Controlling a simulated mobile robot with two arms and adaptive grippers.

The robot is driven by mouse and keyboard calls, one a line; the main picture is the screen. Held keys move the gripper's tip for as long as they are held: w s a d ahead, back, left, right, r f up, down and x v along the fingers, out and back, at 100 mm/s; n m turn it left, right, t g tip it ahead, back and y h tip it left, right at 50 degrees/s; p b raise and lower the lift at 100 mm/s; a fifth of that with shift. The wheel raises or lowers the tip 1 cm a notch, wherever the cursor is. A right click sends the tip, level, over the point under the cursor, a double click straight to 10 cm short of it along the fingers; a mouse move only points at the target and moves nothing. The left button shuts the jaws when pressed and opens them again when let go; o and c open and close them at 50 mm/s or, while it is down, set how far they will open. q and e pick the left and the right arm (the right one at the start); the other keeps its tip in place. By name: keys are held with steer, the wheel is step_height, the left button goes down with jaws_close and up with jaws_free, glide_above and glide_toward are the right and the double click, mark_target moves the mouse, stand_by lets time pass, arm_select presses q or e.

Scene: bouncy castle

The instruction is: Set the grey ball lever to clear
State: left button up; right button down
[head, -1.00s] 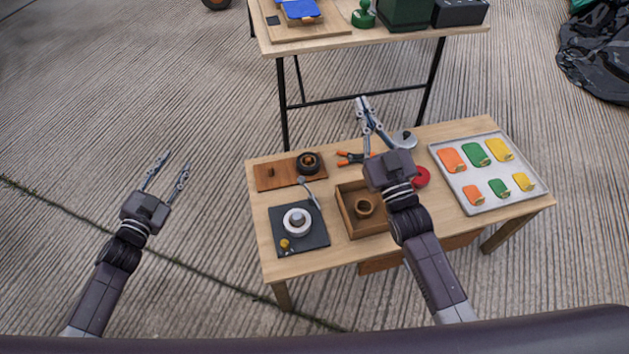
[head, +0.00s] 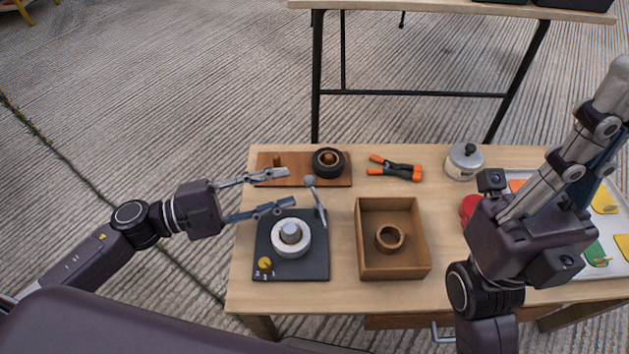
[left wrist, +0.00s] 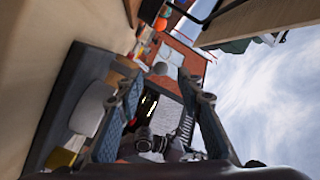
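The grey ball lever (head: 310,182) stands at the upper right of a black plate (head: 263,228), its ball tilted toward the back. The plate also bears a white ring with a grey centre (head: 291,237) and a yellow knob (head: 264,263) with small marks I cannot read. My left gripper (head: 291,187) is open, with its fingertips just left of the lever ball and not visibly touching it.
A wooden box (head: 362,250) with a brown ring (head: 390,238) stands right of the plate. Behind are a wooden board with a black round part (head: 329,162), orange-handled pliers (head: 396,168) and a silver pot (head: 463,162). A tray (head: 532,174) lies at the right, partly hidden.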

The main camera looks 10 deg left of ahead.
mark_target(309, 180)
arm_select(q)
steer(key=shift+b+x, duration=0.75)
steer(key=shift+x, duration=2.45)
steer(key=shift+r, duration=0.1)
jaws_close()
